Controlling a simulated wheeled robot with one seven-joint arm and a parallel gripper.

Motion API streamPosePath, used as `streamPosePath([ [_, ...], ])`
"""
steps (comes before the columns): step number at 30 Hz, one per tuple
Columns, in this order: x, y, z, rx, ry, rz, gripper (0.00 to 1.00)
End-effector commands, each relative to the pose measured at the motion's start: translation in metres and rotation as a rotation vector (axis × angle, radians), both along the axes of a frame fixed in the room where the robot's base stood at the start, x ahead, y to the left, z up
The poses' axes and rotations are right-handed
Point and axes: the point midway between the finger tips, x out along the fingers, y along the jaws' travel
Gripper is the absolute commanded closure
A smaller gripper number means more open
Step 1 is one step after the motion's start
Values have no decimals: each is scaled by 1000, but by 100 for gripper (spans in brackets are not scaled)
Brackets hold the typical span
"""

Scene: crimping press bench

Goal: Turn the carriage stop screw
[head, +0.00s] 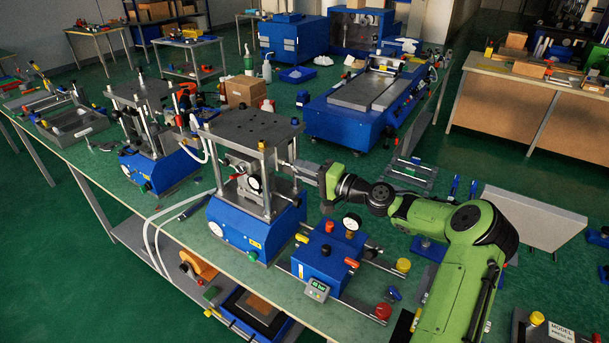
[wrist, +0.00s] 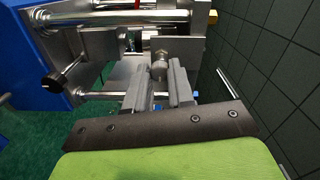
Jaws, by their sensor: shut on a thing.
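The crimping press (head: 254,232) stands on the bench in the head view, with a blue base, steel posts and a flat top plate. My gripper (head: 296,166) reaches into its right side from the right. In the wrist view my gripper (wrist: 160,82) has both grey fingers closed around a small round metal piece, the carriage stop screw (wrist: 159,67), in front of the press's steel blocks. The fingers hide part of the screw, so its turn angle cannot be told. In the head view the screw is too small to make out.
A blue box with a gauge and coloured knobs (head: 327,262) sits just right of the press, below my arm. A second press (head: 150,170) stands to its left. In the wrist view a black knob (wrist: 52,82) and steel rods (wrist: 110,22) are close to my fingers.

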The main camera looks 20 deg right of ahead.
Motion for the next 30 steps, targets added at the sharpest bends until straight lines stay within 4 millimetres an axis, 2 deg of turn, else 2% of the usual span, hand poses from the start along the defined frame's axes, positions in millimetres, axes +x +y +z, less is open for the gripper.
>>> streamPosePath([
  [14, 0, 0, -2, -14, -2, 1, 100],
  [15, 0, 0, -2, -14, -2, 1, 76],
  [20, 0, 0, -2, -13, -4, 0, 52],
  [30, -6, -5, -1, -13, -5, -2, 52],
])
